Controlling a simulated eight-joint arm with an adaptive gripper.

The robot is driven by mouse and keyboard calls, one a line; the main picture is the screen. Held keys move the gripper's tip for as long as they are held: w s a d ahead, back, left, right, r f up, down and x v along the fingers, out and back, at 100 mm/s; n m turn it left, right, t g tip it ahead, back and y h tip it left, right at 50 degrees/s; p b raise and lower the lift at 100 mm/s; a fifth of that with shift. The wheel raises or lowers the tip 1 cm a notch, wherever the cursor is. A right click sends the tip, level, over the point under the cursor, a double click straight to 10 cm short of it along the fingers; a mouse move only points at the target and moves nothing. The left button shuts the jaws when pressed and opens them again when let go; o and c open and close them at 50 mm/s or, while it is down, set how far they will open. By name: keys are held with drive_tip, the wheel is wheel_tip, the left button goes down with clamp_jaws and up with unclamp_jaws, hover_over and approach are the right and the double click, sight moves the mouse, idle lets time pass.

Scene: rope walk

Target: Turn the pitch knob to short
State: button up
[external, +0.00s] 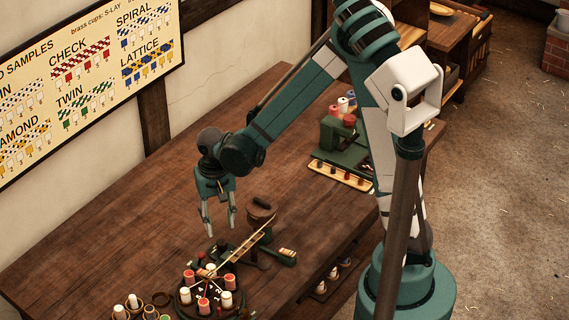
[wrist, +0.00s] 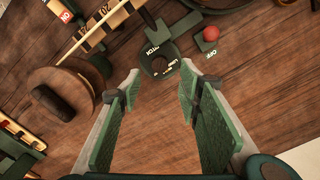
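The pitch knob (wrist: 158,56) is a dark, rounded piece in the wrist view, with "PITCH" lettering beside it. Smaller pale lettering sits at its near edge, too small and tilted to read, so I cannot tell its setting. My gripper (wrist: 160,80) is open and empty, with its two green-padded fingers on either side of the view, just short of the knob and apart from it. In the external view my gripper (external: 220,230) points down above the table, over the small green mechanism. The knob is too small to make out there.
A red button (wrist: 211,34) marked OFF sits right of the knob. A round wooden piece with a dark handle (wrist: 53,103) stands to the left. A marked wooden strip (external: 248,244) leads to a round board of spools (external: 185,296). The table's left part is clear.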

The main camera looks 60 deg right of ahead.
sight(222, 243)
drive_tip(key=shift+f, duration=0.1)
drive_tip(key=shift+f+b, duration=0.55)
drive_tip(key=shift+f, duration=3.2)
drive_tip(key=c, duration=0.9)
